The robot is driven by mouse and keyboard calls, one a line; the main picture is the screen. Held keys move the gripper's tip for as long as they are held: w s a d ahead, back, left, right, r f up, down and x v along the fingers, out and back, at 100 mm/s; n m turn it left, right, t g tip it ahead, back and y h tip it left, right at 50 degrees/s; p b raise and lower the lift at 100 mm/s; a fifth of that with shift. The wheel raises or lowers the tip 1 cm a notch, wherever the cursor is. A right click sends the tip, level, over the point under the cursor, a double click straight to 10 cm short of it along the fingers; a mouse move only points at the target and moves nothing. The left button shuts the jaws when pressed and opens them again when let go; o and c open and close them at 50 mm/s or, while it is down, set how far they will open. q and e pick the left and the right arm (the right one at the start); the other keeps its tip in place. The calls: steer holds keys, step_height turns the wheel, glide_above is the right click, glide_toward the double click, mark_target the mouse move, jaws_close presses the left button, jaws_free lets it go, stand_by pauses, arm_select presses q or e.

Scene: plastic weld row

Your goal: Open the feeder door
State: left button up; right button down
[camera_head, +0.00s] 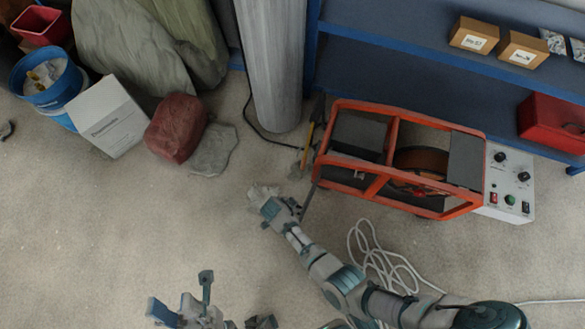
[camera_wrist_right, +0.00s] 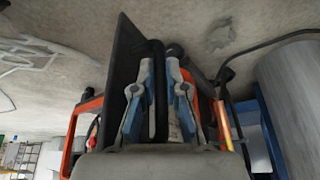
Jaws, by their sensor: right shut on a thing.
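The wire feeder (camera_head: 400,165) is an orange-framed box with a spool inside and a grey control panel at its right end. A thin dark door panel (camera_head: 309,201) stands out from its left front corner; it also shows as a black plate in the right wrist view (camera_wrist_right: 124,85). My right gripper (camera_head: 272,206) is beside that panel. In the right wrist view its blue-grey fingers (camera_wrist_right: 160,85) are shut on a black upright handle bar (camera_wrist_right: 158,90). My left gripper (camera_head: 185,303) is open and empty over the floor at the lower left.
A round grey pillar (camera_head: 275,60) and blue shelving (camera_head: 400,55) stand behind the feeder. A white cable (camera_head: 375,250) lies coiled in front of it. A white box (camera_head: 107,117) and a dark red bag (camera_head: 175,128) lie at the left. The floor at left centre is clear.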

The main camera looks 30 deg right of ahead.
steer(key=shift+d, duration=0.15)
steer(key=c, duration=1.2)
jaws_free()
steer(key=shift+a+r, duration=0.2)
steer(key=shift+r, duration=0.05)
steer(key=w+v, duration=0.1)
steer(key=v, duration=1)
steer(key=shift+s, duration=0.5)
steer(key=shift+a+r, duration=0.15)
